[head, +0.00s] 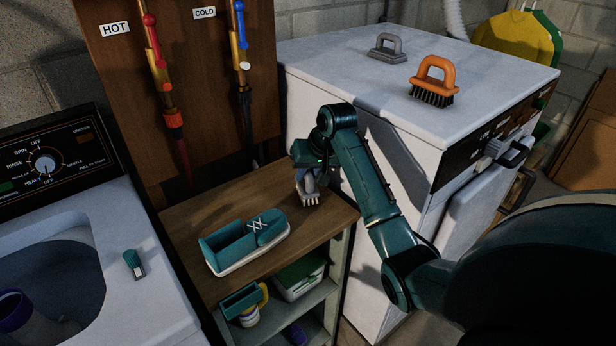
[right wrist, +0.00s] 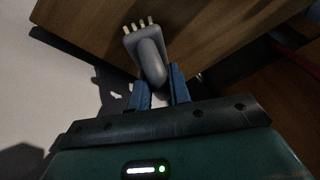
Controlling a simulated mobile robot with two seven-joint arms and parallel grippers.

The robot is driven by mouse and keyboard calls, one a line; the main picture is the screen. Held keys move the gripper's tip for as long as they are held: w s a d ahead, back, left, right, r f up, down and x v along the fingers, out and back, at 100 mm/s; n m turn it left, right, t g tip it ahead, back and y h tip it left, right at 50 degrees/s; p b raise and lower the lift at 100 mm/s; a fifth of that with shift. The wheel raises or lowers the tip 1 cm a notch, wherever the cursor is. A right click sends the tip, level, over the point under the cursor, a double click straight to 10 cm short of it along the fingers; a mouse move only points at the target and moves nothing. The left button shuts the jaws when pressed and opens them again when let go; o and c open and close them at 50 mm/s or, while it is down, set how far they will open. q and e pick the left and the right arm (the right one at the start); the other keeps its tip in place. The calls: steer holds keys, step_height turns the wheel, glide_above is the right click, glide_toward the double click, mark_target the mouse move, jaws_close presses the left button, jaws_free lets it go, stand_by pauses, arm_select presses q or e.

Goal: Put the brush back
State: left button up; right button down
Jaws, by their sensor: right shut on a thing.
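My right gripper (head: 309,176) is shut on a small grey brush (head: 310,198) with short pale bristles. It holds the brush over the back right part of the wooden shelf top (head: 205,215); I cannot tell whether the brush touches the wood. In the right wrist view the brush (right wrist: 148,52) sits between the two blue fingers (right wrist: 158,88), its bristles pointing away from the gripper. An orange brush with dark bristles (head: 436,78) and a grey handled tool (head: 387,48) stand on the white machine (head: 340,75). My left gripper is not in view.
A teal shoe (head: 245,243) lies on the shelf top, left of the held brush. Lower shelves hold a teal box (head: 243,300) and a lidded container (head: 300,280). An open washer (head: 125,215) stands at left. Hot and cold pipes run down the back board.

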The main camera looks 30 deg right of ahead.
steer(key=shift+f, duration=0.8)
steer(key=shift+f, duration=0.15)
steer(key=c, duration=1.3)
jaws_free()
steer(key=shift+r, duration=0.45)
steer(key=v, duration=1.1)
steer(key=shift+r+b, duration=0.2)
steer(key=shift+b, duration=0.25)
steer(key=shift+s, duration=0.15)
